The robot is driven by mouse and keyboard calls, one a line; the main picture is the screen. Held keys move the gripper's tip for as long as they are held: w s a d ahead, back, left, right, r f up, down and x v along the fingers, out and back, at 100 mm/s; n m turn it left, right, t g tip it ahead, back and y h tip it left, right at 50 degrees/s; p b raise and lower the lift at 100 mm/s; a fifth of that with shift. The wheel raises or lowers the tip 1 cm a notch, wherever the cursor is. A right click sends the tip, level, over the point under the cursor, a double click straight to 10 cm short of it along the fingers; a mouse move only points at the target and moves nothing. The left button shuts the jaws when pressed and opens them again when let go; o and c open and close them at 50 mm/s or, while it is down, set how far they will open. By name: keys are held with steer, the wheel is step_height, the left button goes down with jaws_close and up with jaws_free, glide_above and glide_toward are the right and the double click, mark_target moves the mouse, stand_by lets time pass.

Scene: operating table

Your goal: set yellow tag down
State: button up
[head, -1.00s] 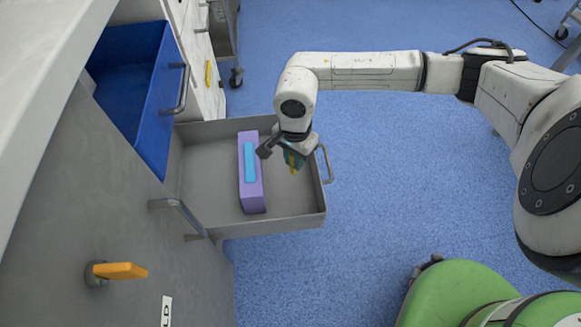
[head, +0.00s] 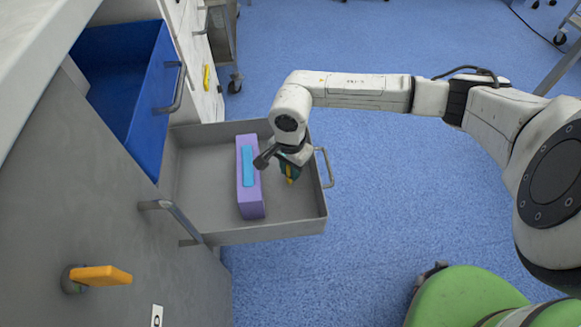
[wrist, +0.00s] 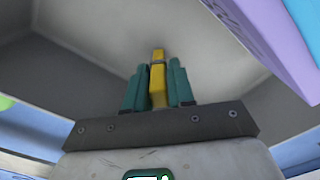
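The yellow tag (wrist: 158,82) is a narrow upright strip between the teal fingers of my gripper (wrist: 158,92) in the wrist view. The fingers sit close against both its sides, so my gripper is shut on it. In the head view, my gripper (head: 290,172) points down over the right part of the open grey drawer (head: 270,232), and a bit of yellow shows at the fingertips. I cannot tell whether the tag touches the drawer floor.
A purple block (head: 250,207) with a light blue piece (head: 248,166) on it lies in the drawer, left of my gripper. An open blue drawer (head: 143,110) is at upper left. An orange piece (head: 102,275) juts from the grey cabinet front. Drawer floor around my gripper looks bare.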

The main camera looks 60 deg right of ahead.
steer(key=o, duration=0.4)
steer(key=shift+c, duration=0.2)
step_height(320, 180, up, 12)
steer(key=p, duration=0.4)
steer(key=shift+r+p, duration=0.15)
steer(key=shift+p, duration=0.15)
